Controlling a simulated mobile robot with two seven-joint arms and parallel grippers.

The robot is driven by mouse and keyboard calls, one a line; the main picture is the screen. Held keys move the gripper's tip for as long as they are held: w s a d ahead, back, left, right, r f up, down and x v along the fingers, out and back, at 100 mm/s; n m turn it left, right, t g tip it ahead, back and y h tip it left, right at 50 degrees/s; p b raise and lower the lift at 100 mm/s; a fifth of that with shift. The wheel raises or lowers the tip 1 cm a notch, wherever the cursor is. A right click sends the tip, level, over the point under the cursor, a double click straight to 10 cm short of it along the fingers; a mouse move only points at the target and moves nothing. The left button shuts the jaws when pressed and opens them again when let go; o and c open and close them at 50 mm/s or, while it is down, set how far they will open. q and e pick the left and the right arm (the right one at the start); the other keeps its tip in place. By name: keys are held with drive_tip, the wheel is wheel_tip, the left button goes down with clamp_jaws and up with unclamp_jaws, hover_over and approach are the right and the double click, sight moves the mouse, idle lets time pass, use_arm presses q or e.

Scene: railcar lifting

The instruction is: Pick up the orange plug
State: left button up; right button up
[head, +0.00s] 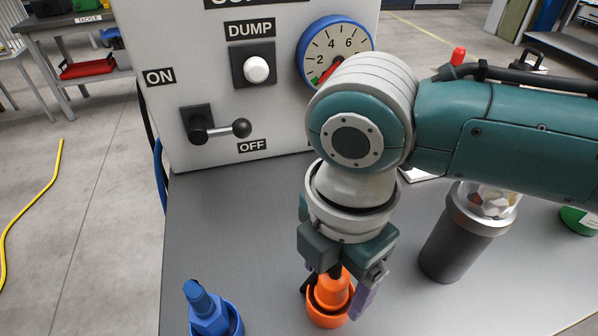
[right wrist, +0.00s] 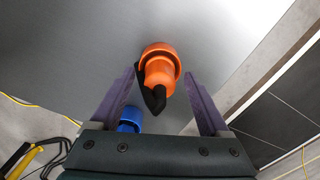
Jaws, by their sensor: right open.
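The orange plug (head: 337,288) stands on the grey table in an orange ring-shaped holder (head: 325,320), below my right gripper (head: 338,285). In the right wrist view the orange plug (right wrist: 160,72) lies between the two purple fingers of my right gripper (right wrist: 161,75), with a gap on both sides. A black curved part (right wrist: 152,98) hangs at its side. The right gripper is open and holds nothing. Its wrist partly hides the plug in the head view. My left gripper is not in view.
A blue plug (head: 205,305) in a blue holder stands left of the orange one. A dark cylinder with a clear top (head: 463,235) stands to the right. A control panel (head: 215,95) with a lever (head: 220,130) and gauge (head: 340,50) rises behind.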

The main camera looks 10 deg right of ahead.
drive_tip(key=shift+c, duration=0.3)
clamp_jaws()
idle(0.3)
